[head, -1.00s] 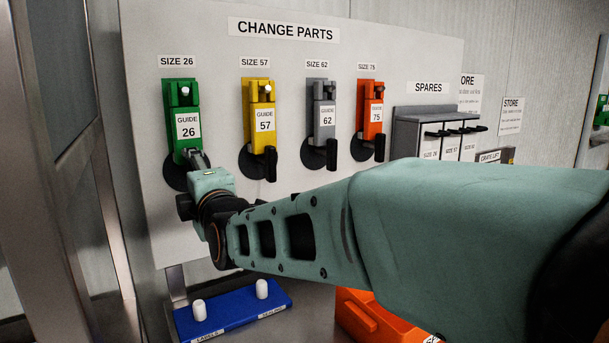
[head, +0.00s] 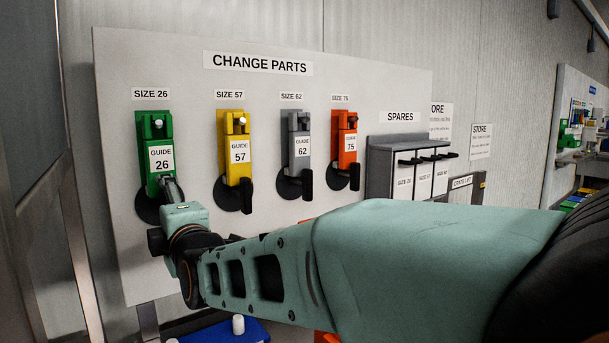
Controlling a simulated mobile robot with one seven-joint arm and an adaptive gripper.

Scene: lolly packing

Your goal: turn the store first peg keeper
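The change parts board (head: 300,94) carries a row of guides on pegs. The green guide 26 (head: 154,127) hangs at the left, with a black round keeper (head: 147,208) behind its lower end. My gripper (head: 172,190) is at the lower end of the green guide, over that keeper. My own arm hides the fingertips and the keeper's handle, so I cannot tell what the fingers touch or whether they are shut. The yellow guide 57 (head: 233,129), grey guide 62 (head: 300,127) and orange guide 75 (head: 344,124) hang to the right, their black keeper handles pointing down.
A grey spares rack (head: 395,146) with black handles stands right of the guides. A blue tray (head: 228,334) with a white peg (head: 238,324) is below my arm. My arm crosses the lower right. Another workstation (head: 587,130) is far right.

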